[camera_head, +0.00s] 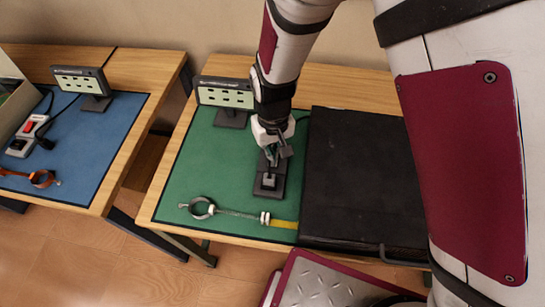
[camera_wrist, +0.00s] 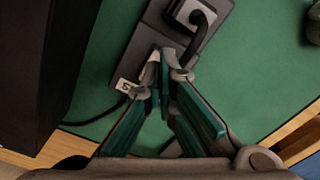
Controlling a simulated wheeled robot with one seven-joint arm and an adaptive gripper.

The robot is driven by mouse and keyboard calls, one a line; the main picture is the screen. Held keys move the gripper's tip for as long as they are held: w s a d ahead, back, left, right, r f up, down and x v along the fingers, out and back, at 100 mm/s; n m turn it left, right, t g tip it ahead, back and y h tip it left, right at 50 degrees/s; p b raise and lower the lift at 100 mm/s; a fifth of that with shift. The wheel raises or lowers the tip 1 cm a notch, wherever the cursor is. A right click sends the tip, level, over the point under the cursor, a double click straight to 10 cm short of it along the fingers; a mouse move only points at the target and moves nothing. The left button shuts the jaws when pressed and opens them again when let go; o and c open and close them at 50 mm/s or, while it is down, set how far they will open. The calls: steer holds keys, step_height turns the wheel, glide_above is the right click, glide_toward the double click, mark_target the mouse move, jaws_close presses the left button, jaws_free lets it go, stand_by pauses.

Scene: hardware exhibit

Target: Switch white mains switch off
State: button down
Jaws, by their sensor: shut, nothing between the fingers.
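A dark grey mains strip (camera_head: 264,190) lies on the green mat under my gripper (camera_head: 279,153). In the wrist view the strip (camera_wrist: 150,38) carries a light grey socket with a black plug (camera_wrist: 195,17) and a small white label (camera_wrist: 128,87) with a dark mark. My gripper (camera_wrist: 166,72) is shut and empty. Its fingertips are over the strip, beside the socket; contact cannot be told. A whitish piece shows just by the fingertips, partly hidden, and no switch can be made out clearly. A white unit with a red switch (camera_head: 29,124) lies on the blue mat at left.
A black case (camera_head: 362,180) stands close right of the strip. A ring-ended tool (camera_head: 202,208) lies at the green mat's front edge. A display sign (camera_head: 225,93) stands behind. An orange tool (camera_head: 41,179) lies on the left table, across a gap. Green mat left of the strip is clear.

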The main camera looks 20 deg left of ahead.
steer(key=shift+r+p, duration=1.4)
steer(key=shift+r, duration=1.25)
steer(key=w+d+r+m+t+y, duration=0.1)
steer(key=w+d+r+m+t, duration=0.2)
steer(key=d+r, duration=1.6)
steer(key=s+d+r+m+t+h, duration=0.1)
steer(key=s+d+r+m, duration=0.4)
steer(key=s+d+r, duration=0.6)
steer(key=s+d+t, duration=0.1)
steer(key=s+d, duration=0.2)
steer(key=d, duration=0.1)
steer(key=shift+d+r+m, duration=0.2)
steer(key=shift+m, duration=0.1)
